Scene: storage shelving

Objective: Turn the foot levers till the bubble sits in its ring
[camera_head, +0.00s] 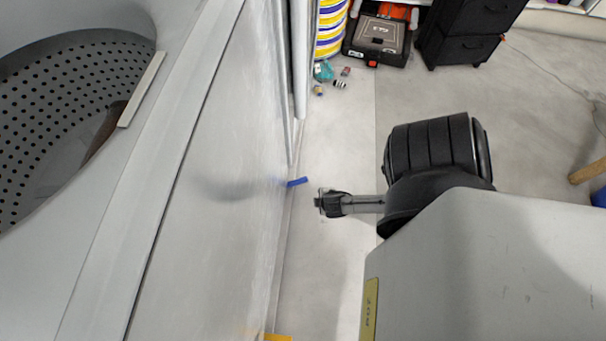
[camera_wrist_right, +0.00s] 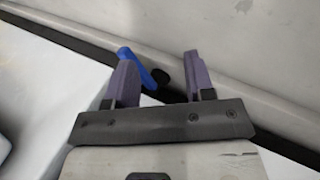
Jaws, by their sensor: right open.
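A blue foot lever (camera_head: 297,182) sticks out from under the lower edge of the pale appliance (camera_head: 225,170) in the head view. A yellow-orange piece (camera_head: 278,338), perhaps another lever, shows at the bottom edge. My right gripper (camera_head: 328,203) is just right of the blue lever, near the floor. In the right wrist view its two purple fingers (camera_wrist_right: 158,75) are apart. The blue lever (camera_wrist_right: 138,66) shows beside and partly behind the left finger; I cannot tell whether they touch. No bubble or ring is in view. My left gripper is not in view.
The appliance has a perforated drum (camera_head: 75,85) at the left. Small loose items (camera_head: 325,75), a striped yellow roll (camera_head: 330,25), a toolbox (camera_head: 378,38) and a black drawer unit (camera_head: 468,32) stand at the back. The floor strip (camera_head: 335,135) beside the appliance is clear.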

